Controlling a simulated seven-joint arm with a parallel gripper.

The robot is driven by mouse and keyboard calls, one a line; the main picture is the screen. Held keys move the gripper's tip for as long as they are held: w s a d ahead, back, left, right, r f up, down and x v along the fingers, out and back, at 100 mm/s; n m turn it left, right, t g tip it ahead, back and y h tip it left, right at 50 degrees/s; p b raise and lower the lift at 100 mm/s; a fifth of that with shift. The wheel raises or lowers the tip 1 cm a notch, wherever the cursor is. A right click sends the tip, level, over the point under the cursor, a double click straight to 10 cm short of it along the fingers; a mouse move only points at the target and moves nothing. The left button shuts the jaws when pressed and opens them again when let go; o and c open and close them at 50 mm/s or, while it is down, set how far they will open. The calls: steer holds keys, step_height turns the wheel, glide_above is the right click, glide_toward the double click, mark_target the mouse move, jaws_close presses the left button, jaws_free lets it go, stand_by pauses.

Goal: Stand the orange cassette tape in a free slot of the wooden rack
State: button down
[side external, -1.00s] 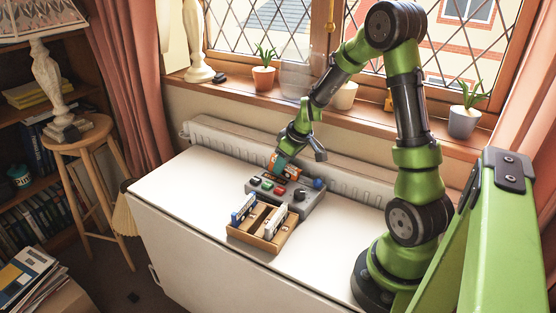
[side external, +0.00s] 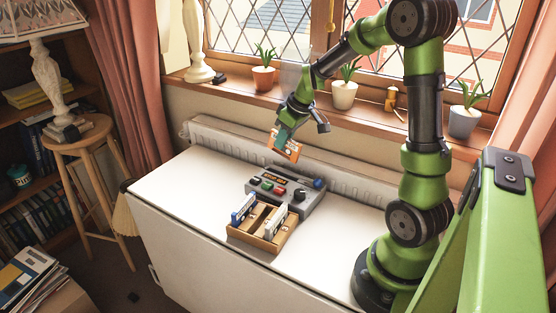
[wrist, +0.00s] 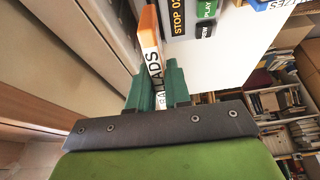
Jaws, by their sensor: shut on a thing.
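The orange cassette tape (side external: 286,147) is held in my gripper (side external: 283,133), up in the air above the back of the white table. In the wrist view the tape (wrist: 151,45) stands between my green fingers (wrist: 158,88), its white label edge reading "LADS" facing the camera. The wooden rack (side external: 262,240) sits near the table's front edge, below and in front of the gripper. A blue-and-white cassette (side external: 243,210) stands in its left part and a white one (side external: 276,220) towards its right. Bare wood shows between them.
A grey cassette player (side external: 309,203) with coloured buttons lies just behind the rack, between it and my gripper. A white radiator (side external: 230,143) and a sill with potted plants (side external: 344,93) run along the back. The table's left part (side external: 185,190) is clear.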

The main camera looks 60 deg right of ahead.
steer(key=shift+r, duration=0.75)
steer(key=shift+w+a+r, duration=0.2)
steer(key=shift+a+r, duration=0.05)
steer(key=shift+r, duration=0.05)
steer(key=w+a+n, duration=0.1)
steer(key=a+n, duration=0.1)
steer(key=a, duration=0.2)
steer(key=n+g+y, duration=0.3)
steer(key=n, duration=0.6)
glide_above(259, 211)
steer(key=w, duration=0.2)
step_height(259, 211, down, 3)
steer(key=shift+s+a+f+n+g+h, duration=0.2)
steer(key=shift+s+a+f+n, duration=0.4)
steer(key=shift+n, duration=0.8)
steer(key=shift+s+a+f+n+g+h, duration=0.15)
steer(key=shift+s+a+f+n+g, duration=0.35)
steer(key=shift+f+n, duration=0.8)
steer(key=shift+s+a+f+n+g+h, duration=0.2)
steer(key=shift+s+f+n, duration=0.55)
steer(key=shift+n, duration=0.75)
steer(key=shift+s+f, duration=0.1)
steer(key=shift+f, duration=1.7)
steer(key=shift+a, duration=0.1)
steer(key=c, duration=1)
jaws_free()
